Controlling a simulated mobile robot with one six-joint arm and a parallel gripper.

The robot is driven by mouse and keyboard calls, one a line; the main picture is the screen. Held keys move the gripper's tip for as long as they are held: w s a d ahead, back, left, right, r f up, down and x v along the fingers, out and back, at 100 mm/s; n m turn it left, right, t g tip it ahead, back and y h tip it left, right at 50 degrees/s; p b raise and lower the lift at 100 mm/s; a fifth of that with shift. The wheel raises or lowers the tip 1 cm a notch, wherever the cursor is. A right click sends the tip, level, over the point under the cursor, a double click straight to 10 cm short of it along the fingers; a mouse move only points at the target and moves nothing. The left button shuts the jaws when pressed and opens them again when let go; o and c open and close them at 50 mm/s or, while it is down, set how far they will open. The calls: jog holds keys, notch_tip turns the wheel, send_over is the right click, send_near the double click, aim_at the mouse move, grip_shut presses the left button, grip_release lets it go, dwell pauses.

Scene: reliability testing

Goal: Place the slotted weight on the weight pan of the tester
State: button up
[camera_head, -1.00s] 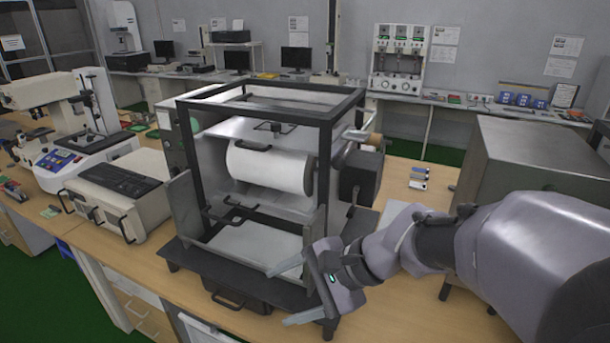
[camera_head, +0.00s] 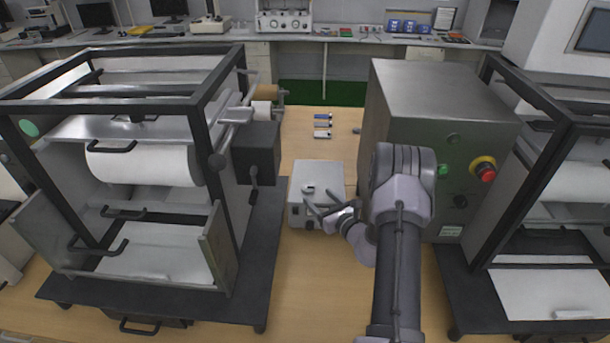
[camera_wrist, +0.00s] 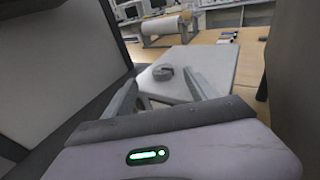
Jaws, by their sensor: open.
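The slotted weight (camera_wrist: 163,73) is a small grey disc lying on top of a light grey box. It also shows in the head view (camera_head: 308,188). My gripper (camera_head: 319,201) is open and empty, low over the box, with its fingers pointing toward the weight. In the wrist view the weight lies beyond and between the fingertips, apart from them. The tester with a black frame and white roll (camera_head: 150,165) stands to the left of the box. I cannot make out its weight pan.
The light grey box (camera_head: 318,174) stands on the wooden bench between the tester and a large metal cabinet (camera_head: 430,90) with a red button. The gap there is narrow. Several small blocks (camera_head: 323,125) lie behind the box. Another framed machine (camera_head: 565,180) stands at right.

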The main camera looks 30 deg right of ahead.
aim_at(311, 190)
jog(key=w, duration=0.2)
jog(key=w+f+b, duration=0.1)
jog(key=w, duration=0.1)
jog(key=w+b, duration=0.1)
jog(key=w, duration=0.1)
jog(key=shift+w+d+f, duration=0.35)
jog(key=shift+d, duration=0.05)
jog(key=shift+r, duration=0.1)
jog(key=c, duration=1.4)
grip_shut()
jog(key=shift+r, duration=0.1)
